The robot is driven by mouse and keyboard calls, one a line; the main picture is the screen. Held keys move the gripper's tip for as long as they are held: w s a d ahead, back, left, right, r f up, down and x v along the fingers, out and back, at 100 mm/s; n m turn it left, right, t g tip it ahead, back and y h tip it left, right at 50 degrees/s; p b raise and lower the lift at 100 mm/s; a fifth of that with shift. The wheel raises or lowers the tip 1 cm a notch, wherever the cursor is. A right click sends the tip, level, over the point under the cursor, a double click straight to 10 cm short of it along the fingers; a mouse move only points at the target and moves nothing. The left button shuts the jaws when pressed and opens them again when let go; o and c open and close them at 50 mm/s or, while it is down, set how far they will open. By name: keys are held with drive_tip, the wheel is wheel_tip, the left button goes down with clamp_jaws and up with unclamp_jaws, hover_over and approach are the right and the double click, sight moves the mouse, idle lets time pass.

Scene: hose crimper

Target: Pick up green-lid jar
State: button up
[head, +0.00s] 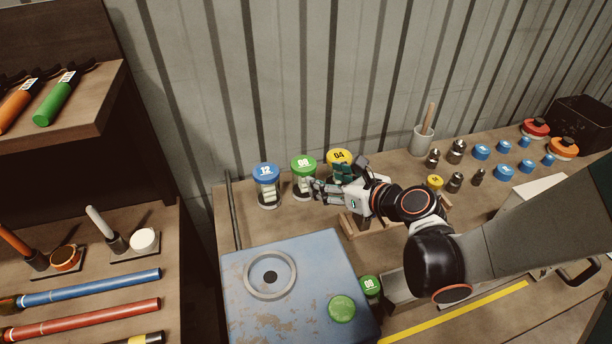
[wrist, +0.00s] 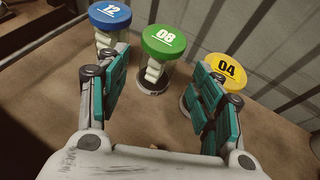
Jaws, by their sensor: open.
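The green-lid jar (head: 303,178) is a clear jar with pale pieces inside and a green lid marked 08. It stands upright on the bench by the wall, between a blue-lid jar (head: 266,185) marked 12 and a yellow-lid jar (head: 339,158) marked 04. My gripper (head: 325,180) is open and empty, just right of the green-lid jar in the head view. In the wrist view the green-lid jar (wrist: 160,58) stands ahead, between the two spread fingers (wrist: 160,95) and apart from both. The right finger partly covers the yellow-lid jar (wrist: 225,72).
A worn blue machine (head: 292,290) with a round ring and a green button stands in front of the jars. A small green cap (head: 370,285) marked 08 lies beside it. A cup (head: 422,140) and several fittings stand farther right. Shelves (head: 80,200) are at left.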

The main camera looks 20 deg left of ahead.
sight(312, 174)
drive_tip(key=b+x, duration=0.1)
drive_tip(key=x, duration=0.4)
drive_tip(key=shift+w+a+f, duration=0.15)
drive_tip(key=shift+a+f, duration=0.05)
drive_tip(key=b+x, duration=0.2)
drive_tip(key=x, duration=0.3)
drive_tip(key=shift+f, duration=0.25)
drive_tip(key=c, duration=0.9)
